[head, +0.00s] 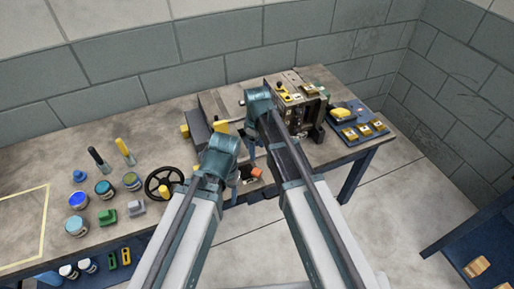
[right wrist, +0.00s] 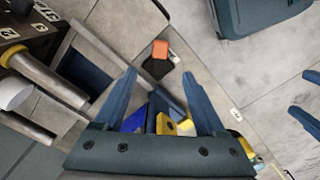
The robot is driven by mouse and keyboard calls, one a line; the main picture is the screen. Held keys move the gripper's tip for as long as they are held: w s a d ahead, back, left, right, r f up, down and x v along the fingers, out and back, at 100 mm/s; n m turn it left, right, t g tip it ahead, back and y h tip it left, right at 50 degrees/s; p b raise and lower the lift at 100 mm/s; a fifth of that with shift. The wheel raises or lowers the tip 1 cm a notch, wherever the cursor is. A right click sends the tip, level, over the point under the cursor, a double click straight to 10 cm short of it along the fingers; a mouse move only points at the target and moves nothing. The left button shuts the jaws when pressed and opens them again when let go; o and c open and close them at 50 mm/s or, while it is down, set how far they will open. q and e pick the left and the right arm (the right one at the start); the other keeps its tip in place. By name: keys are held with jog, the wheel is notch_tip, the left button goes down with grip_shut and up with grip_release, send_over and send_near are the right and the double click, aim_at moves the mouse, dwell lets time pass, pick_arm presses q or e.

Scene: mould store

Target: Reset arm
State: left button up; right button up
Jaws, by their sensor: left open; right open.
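My right gripper (right wrist: 160,85) shows in the right wrist view with its two blue fingers spread apart and nothing held between them. Beyond its fingertips are an orange block (right wrist: 160,48) and a black block (right wrist: 158,67). In the head view the orange block (head: 256,172) lies at the bench's front edge. My left gripper (right wrist: 306,98) shows at the right edge of the right wrist view, its blue fingers apart. In the head view both arms reach forward over the bench front, and their links largely hide the grippers.
A machine (head: 300,100) and a blue tray (head: 340,139) stand at right.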

pick_arm(q)
jog(key=shift+r, duration=0.6)
pick_arm(e)
jog(key=shift+r, duration=0.6)
jog(key=shift+s, duration=0.1)
